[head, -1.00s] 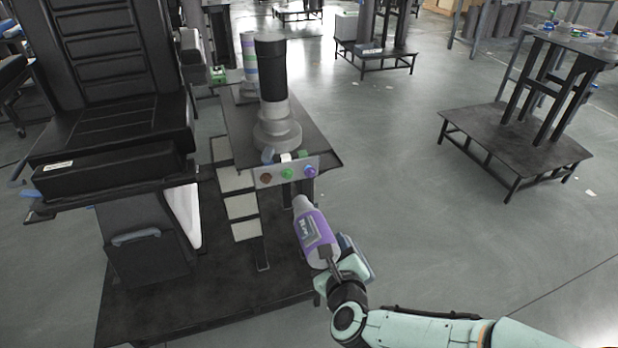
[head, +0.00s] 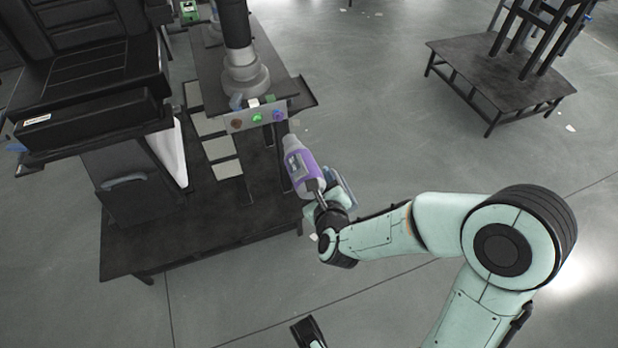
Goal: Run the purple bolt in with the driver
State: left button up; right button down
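The purple bolt (head: 278,116) is at the right end of a grey panel (head: 244,121) on the front edge of the column's platform, beside a green and a brown bolt. The driver (head: 302,167), purple and white, is in my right gripper (head: 322,200), which is shut on it. The driver tilts up and left. Its nose appears just below and right of the purple bolt, with a small gap in the picture. I cannot tell their gap in depth. The gripper's fingertips are partly hidden by the driver and wrist.
A grey-and-black column (head: 245,75) stands on the platform behind the panel. A black padded seat (head: 85,110) is at the left. Another dark platform (head: 500,75) stands at the upper right. Open floor lies between it and my arm.

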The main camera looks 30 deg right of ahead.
jog(key=shift+w+d+r+p, duration=0.1)
jog(key=shift+w+d+p, duration=0.1)
jog(key=shift+w, duration=0.6)
jog(key=shift+w+d+p, duration=0.15)
jog(key=shift+w+d, duration=0.05)
jog(key=shift+w, duration=0.65)
jog(key=shift+w+d+r+p, duration=0.1)
jog(key=shift+w+d+p, duration=0.1)
jog(key=shift+w, duration=0.6)
pick_arm(q)
jog(key=shift+s+d+r+b, duration=0.1)
jog(key=shift+s+r+b, duration=0.1)
jog(key=shift+b, duration=0.2)
pick_arm(e)
jog(key=shift+w+d+f, duration=0.1)
jog(key=shift+w+d, duration=0.1)
jog(key=shift+w, duration=0.7)
pick_arm(q)
jog(key=shift+f, duration=0.2)
pick_arm(e)
jog(key=shift+w+d, duration=0.15)
jog(key=shift+w, duration=0.4)
pick_arm(q)
jog(key=shift+f+b, duration=1.05)
pick_arm(e)
jog(key=shift+w, duration=0.1)
